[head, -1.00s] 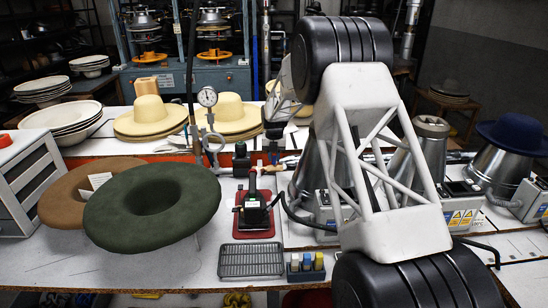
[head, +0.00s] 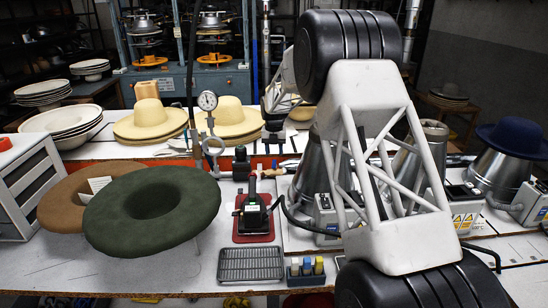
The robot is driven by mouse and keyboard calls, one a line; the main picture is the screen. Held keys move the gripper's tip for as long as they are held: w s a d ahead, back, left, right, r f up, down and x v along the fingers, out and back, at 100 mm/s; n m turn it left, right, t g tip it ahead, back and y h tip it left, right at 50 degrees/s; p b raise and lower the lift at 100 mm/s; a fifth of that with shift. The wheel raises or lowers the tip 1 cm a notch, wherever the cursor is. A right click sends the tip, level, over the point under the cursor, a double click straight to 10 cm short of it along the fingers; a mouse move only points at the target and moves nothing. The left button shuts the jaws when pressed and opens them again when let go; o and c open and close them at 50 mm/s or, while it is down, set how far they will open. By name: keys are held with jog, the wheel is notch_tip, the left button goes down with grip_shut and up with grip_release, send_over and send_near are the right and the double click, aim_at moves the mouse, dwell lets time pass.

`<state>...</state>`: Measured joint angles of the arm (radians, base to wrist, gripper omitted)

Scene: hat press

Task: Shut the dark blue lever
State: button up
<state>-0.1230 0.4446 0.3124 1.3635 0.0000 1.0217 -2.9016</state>
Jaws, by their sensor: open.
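My gripper (head: 274,147) is at the far middle of the bench, pointing down, with its two dark fingers apart and nothing seen between them. It is just right of a small dark valve block (head: 241,160) on the pipework beside the round gauge (head: 208,100). The block looks dark blue to black; I cannot tell for sure whether it carries the dark blue lever. The gripper appears above the metal pipe, and I cannot tell whether it touches anything. My own arm hides part of the area to the right.
A black device on a red base (head: 253,215) stands nearer, below the gripper. A green felt hat body (head: 150,225) is at left, and yellow straw hats (head: 236,117) are behind. Metal cones, one with a navy hat (head: 512,137), are at right. A wire rack (head: 251,264) lies in front.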

jog(key=shift+r, duration=1.45)
jog(key=shift+a+m, duration=0.15)
jog(key=shift+m, duration=0.15)
grip_shut()
jog(key=s+a+n+t+h, duration=0.1)
jog(key=a+n, duration=0.5)
jog(key=n, duration=1.1)
jog(key=s+a+n+t+h, duration=0.2)
jog(key=a+n+h, duration=0.3)
jog(key=n, duration=1.3)
jog(key=shift+s+a+r+t, duration=0.2)
jog(key=shift+s+a+t, duration=0.05)
jog(key=shift+a+t, duration=0.3)
